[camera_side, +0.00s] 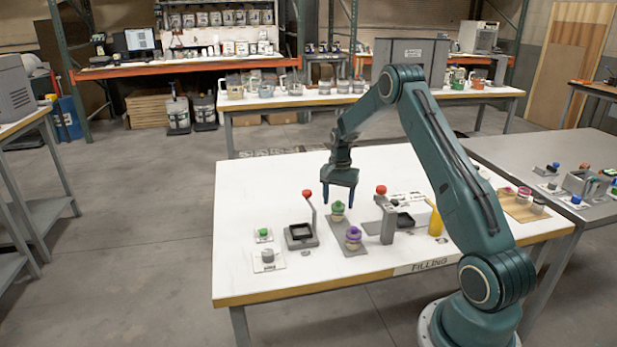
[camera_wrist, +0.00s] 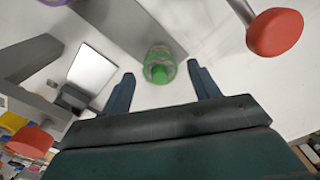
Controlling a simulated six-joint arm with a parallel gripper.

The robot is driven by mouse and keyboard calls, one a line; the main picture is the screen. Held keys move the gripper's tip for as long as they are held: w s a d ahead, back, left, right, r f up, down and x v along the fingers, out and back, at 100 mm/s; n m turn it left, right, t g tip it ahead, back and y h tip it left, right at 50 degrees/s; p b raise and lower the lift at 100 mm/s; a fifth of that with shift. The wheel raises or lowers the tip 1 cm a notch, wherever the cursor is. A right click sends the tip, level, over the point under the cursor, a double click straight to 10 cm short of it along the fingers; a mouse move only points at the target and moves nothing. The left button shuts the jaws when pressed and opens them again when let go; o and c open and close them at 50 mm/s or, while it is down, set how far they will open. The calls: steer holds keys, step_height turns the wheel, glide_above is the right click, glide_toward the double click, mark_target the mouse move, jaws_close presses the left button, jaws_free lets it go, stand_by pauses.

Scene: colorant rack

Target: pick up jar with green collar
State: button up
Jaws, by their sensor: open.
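The jar with the green collar (camera_side: 338,211) stands upright on a grey strip on the white table, below my gripper in the side view. It also shows in the wrist view (camera_wrist: 159,65), green on top, just beyond and between the fingertips. My gripper (camera_side: 339,204) is open and points down over the jar, with a finger to each side. In the wrist view the two fingers (camera_wrist: 164,82) are spread wide and nothing is between their tips. A jar with a purple collar (camera_side: 353,237) stands on the same strip, nearer the table's front edge.
A press with a red-knobbed lever (camera_side: 307,194) stands left of the jar. A grey post with a red knob (camera_side: 381,190) stands to the right. A small green-topped item (camera_side: 264,233) and a grey-lidded one (camera_side: 268,256) are at left. The table's left rear is clear.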

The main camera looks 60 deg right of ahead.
mark_target(338, 213)
steer(key=shift+f, duration=1.4)
steer(key=c, duration=0.9)
